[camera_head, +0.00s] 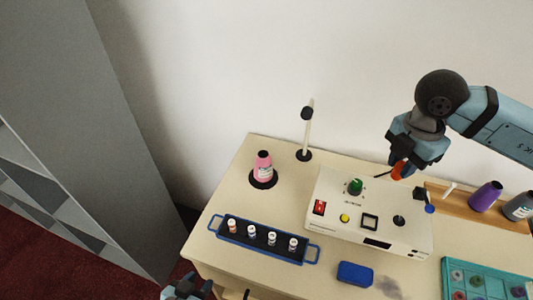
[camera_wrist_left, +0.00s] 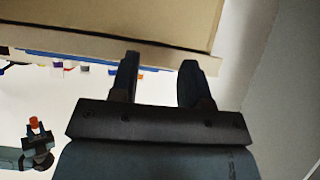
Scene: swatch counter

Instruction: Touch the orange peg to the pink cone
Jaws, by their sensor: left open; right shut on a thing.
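The pink cone (camera_head: 264,163) stands upright on a black disc (camera_head: 263,179) at the back left of the counter, with a pale label on its side. My right gripper (camera_head: 402,161) is shut on the orange peg (camera_head: 397,171) above the back right of the white control box, well to the right of the cone. The peg also shows in the left wrist view (camera_wrist_left: 34,123). My left gripper (camera_head: 185,288) is at the bottom edge of the head view, by the counter's front left edge. In the left wrist view its two fingers (camera_wrist_left: 160,78) are apart with nothing between them.
The white control box (camera_head: 330,222) has a green knob and switches. A thin post (camera_head: 309,130) stands between cone and peg. A blue tray (camera_head: 264,254) with several small vials lies in front. A wooden rack (camera_head: 459,204) with cones and a teal tray (camera_head: 487,268) are right.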

